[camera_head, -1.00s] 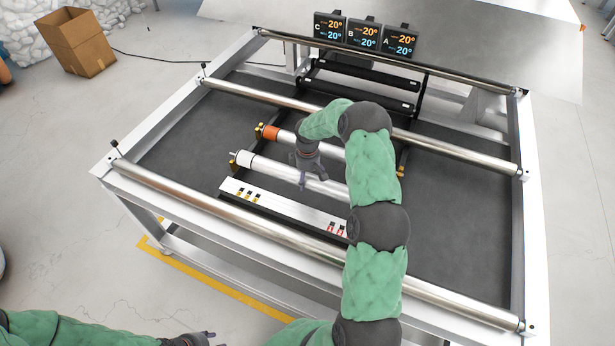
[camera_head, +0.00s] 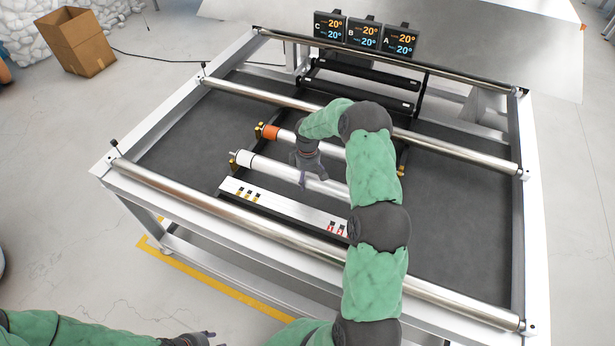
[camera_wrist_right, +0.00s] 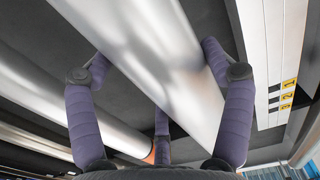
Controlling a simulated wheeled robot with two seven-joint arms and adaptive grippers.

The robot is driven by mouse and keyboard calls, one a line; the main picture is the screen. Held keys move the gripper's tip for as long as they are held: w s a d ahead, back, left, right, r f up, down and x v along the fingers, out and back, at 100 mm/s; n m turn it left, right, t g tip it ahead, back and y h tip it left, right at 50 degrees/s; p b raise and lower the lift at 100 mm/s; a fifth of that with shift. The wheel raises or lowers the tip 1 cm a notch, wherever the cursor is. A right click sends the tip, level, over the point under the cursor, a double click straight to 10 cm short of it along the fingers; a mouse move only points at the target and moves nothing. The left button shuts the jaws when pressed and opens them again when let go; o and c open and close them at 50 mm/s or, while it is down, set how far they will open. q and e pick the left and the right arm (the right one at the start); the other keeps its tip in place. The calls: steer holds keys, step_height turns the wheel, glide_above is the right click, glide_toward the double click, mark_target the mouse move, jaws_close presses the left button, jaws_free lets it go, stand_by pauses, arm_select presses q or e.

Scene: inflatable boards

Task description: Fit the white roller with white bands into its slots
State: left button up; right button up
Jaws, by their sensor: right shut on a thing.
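The white roller (camera_head: 264,169) with white bands lies across the middle of the machine frame, its left end beside a yellow-and-black slot bracket (camera_head: 235,165). In the head view its right end is hidden behind my right arm. My right gripper (camera_head: 313,181) is shut on the roller near its middle. In the right wrist view the roller (camera_wrist_right: 165,50) runs between the fingers of the gripper (camera_wrist_right: 160,80). I cannot tell whether the roller's ends are seated in the slots. My left gripper (camera_head: 205,338) is at the bottom edge, away from the frame, its fingers only partly visible.
A roller with an orange band (camera_head: 283,135) lies just behind the white one. A white panel (camera_head: 280,207) with yellow and red marks lies in front. Metal cross bars (camera_head: 190,192) span the frame. Three displays (camera_head: 363,35) stand at the back.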

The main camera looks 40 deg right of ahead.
mark_target(308, 173)
steer(key=shift+f+b, duration=1.35)
steer(key=shift+f, duration=0.5)
stand_by(0.9)
steer(key=o, duration=1.6)
steer(key=shift+f, duration=0.1)
step_height(308, 173, up, 12)
steer(key=shift+r, duration=0.1)
